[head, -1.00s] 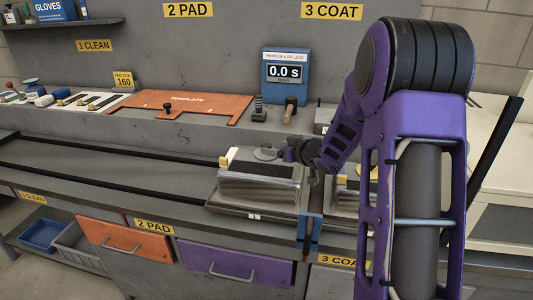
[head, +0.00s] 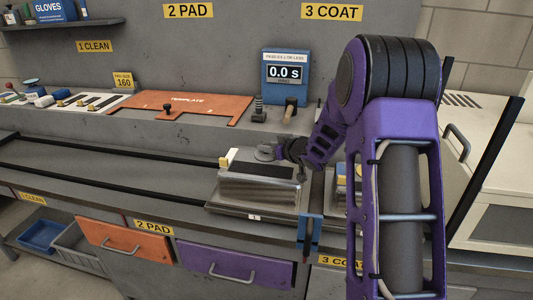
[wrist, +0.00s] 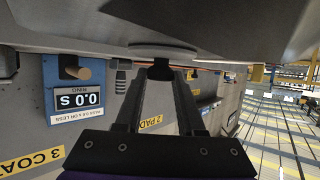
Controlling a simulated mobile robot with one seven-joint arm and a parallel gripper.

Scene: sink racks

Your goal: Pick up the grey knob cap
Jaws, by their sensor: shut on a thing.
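The grey knob cap (head: 264,153) shows in the head view as a pale round disc just behind the steel block (head: 258,188) with its dark top strip. My gripper (head: 279,151) reaches it from the right. In the wrist view the cap (wrist: 163,50) is a flat grey disc with a dark stub below it. The tips of my gripper (wrist: 161,72) are closed on that stub. I cannot tell whether the cap touches the grey surface by it or is clear of it.
The orange template (head: 185,107) lies left. A blue clamp (head: 309,232) is at the bench's front edge. The rail area left of the block is clear.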

